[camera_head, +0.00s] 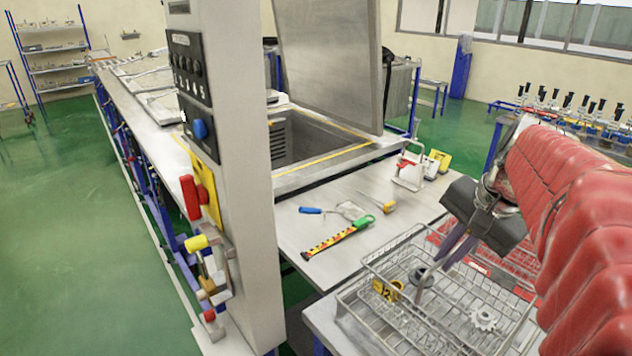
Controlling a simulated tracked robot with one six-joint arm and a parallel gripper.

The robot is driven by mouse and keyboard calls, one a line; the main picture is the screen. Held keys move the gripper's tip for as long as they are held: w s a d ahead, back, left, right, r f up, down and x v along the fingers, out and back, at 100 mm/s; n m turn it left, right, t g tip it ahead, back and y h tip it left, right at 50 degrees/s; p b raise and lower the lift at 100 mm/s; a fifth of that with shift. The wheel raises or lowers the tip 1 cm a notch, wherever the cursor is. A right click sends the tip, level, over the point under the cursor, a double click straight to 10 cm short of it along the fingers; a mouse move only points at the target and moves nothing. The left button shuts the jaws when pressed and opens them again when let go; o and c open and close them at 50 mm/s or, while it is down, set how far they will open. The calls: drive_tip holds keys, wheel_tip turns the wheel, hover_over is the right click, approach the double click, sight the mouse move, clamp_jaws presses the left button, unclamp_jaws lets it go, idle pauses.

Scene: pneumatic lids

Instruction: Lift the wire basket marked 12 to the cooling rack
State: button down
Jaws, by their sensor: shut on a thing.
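The wire basket (460,318) sits at the lower right on a light metal table, with a yellow tag marked 12 (387,290) on its left side. Inside lie a gear-like metal part (483,319) and a dark grey ring-shaped part (421,277). My gripper (446,264) reaches down from the right over the basket. Its slim fingers are shut on the basket, though the exact contact point is hard to see. I cannot clearly pick out a cooling rack.
A red-edged wire tray (505,262) lies behind the basket. A tall control post (230,180) stands left of centre, beside an open tank (315,140) with a raised lid (330,65). The steel bench (300,225) holds a striped tool (338,237) and other small tools.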

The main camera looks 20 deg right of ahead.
drive_tip(key=shift+s+f, duration=0.1)
drive_tip(key=shift+f, duration=0.75)
idle(0.7)
drive_tip(key=c, duration=1.8)
unclamp_jaws()
drive_tip(key=shift+r, duration=0.1)
drive_tip(key=v, duration=1.3)
drive_tip(key=shift+r, duration=0.4)
drive_tip(key=shift+r, duration=6)
